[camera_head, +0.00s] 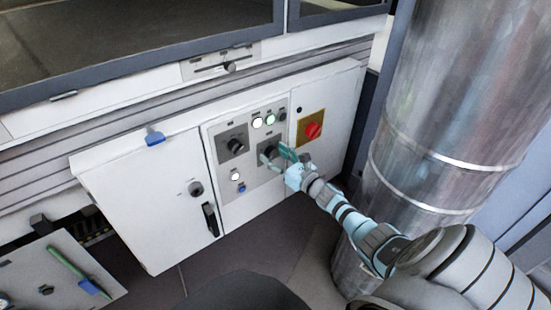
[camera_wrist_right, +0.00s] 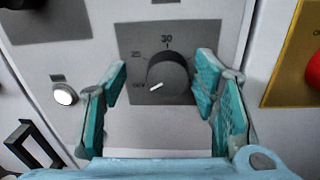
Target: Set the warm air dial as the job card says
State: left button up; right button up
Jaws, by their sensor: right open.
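A black round dial (camera_wrist_right: 168,75) sits on a grey plate (camera_wrist_right: 205,35) of the white control panel, with printed marks 25, 30 and what looks like OFF. Its white pointer line points left and slightly down, toward the OFF mark. In the head view the dial (camera_head: 267,152) is partly hidden by my right gripper (camera_head: 277,157). That gripper is open, its teal fingers on either side of the dial; I cannot tell whether they touch it. No readable job card shows. My left gripper is not in view.
Another black knob (camera_head: 235,146) is to the left, with lit buttons (camera_head: 257,123) above. A red switch on a yellow plate (camera_head: 312,129) is to the right. A large metal duct (camera_head: 440,110) stands close to my right arm. A green pen (camera_head: 72,266) lies on a panel at lower left.

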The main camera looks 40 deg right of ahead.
jog(key=shift+c, duration=0.5)
jog(key=shift+s+d, duration=0.1)
jog(key=shift+d, duration=0.05)
jog(key=c, duration=0.3)
jog(key=shift+s+d, duration=0.15)
jog(key=shift+d, duration=0.05)
jog(key=c, duration=0.8)
